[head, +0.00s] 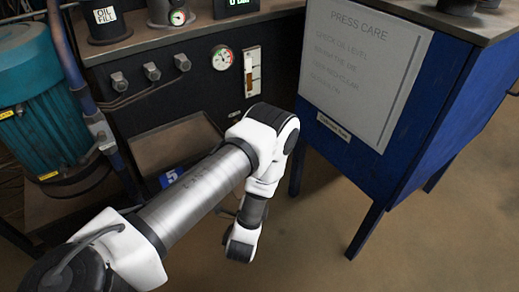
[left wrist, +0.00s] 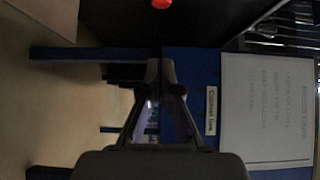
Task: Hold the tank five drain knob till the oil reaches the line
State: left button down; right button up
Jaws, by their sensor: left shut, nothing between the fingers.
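My left arm reaches across the head view, and its wrist hides most of the left gripper there. In the left wrist view my left gripper (left wrist: 160,72) is shut with nothing held. A red round knob (left wrist: 161,3) shows at the top edge of that view, apart from the fingertips. I cannot tell for sure that it is the drain knob. A blue plate with a white 5 (head: 171,177) sits low on the dark tank front, partly behind my arm. A level gauge (head: 252,70) is mounted on the tank; its oil level is too small to read. My right gripper is not in view.
A blue cabinet (head: 440,120) with a PRESS CARE board (head: 365,70) stands to the right. A round dial (head: 222,58) and several grey knobs (head: 152,72) are on the tank front. A teal motor (head: 45,110) is at left. Bare floor (head: 310,240) lies in front.

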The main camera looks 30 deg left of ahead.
pick_arm(q)
jog(key=a+b+x, duration=0.1)
jog(key=b+x, duration=0.2)
jog(key=x, duration=0.3)
jog(key=s+a+b+x, duration=0.1)
jog(key=b+x, duration=0.2)
jog(key=x, duration=0.4)
jog(key=shift+a, duration=0.25)
jog(key=shift+s, duration=0.15)
